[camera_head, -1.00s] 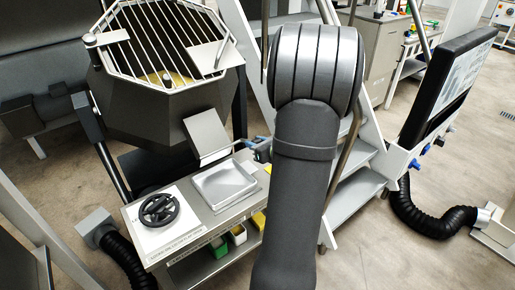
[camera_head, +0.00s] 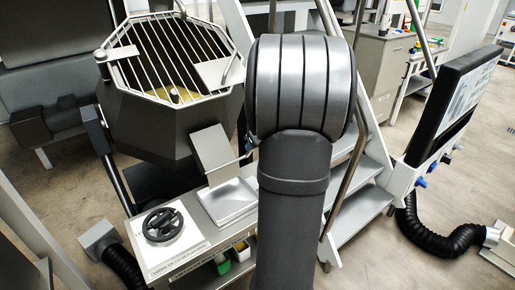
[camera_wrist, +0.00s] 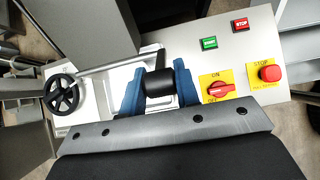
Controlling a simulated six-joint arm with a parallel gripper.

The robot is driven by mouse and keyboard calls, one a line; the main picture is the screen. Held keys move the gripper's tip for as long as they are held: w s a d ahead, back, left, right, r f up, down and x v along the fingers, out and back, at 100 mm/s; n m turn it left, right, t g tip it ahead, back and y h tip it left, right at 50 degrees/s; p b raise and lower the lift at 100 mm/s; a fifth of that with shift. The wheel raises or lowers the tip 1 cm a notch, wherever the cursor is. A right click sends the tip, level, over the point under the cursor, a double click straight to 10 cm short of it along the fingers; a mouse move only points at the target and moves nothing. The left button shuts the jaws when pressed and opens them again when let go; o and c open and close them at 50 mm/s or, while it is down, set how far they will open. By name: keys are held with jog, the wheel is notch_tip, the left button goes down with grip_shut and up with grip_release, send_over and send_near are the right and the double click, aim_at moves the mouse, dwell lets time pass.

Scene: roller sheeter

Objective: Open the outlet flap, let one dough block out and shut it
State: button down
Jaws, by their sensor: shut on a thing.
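The grey outlet flap (camera_head: 212,153) hangs at the lower front of the octagonal hopper (camera_head: 165,125), above a metal tray (camera_head: 232,198). A thin rod (camera_head: 244,157) runs from the flap's side to behind my arm. In the wrist view, my gripper (camera_wrist: 159,90) has its blue fingers shut on a black cylindrical handle (camera_wrist: 158,82). In the head view my arm hides the gripper and handle. Pale yellow dough (camera_head: 178,96) shows through the hopper's bar grid. No dough block shows on the visible part of the tray. I cannot tell how far the flap is open.
A black handwheel (camera_head: 163,225) sits left of the tray on the bench. A control panel (camera_wrist: 262,55) with red and green buttons and a rotary switch (camera_wrist: 221,89) lies right of the gripper. Steps (camera_head: 355,210) and a screen (camera_head: 452,100) stand to the right.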

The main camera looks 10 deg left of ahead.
jog(key=shift+w+a+r+g+h, duration=0.25)
jog(key=shift+w+a+g+h, duration=0.05)
jog(key=shift+w+a, duration=0.1)
jog(key=shift+w+a+r, duration=0.3)
jog(key=shift+w+a, duration=0.2)
jog(key=shift+a, duration=0.05)
jog(key=shift+w+a+r, duration=0.2)
jog(key=shift+w+a, duration=0.5)
jog(key=shift+a, duration=0.05)
jog(key=c, duration=1.1)
grip_release()
jog(key=v, duration=1.7)
jog(key=shift+r, duration=0.2)
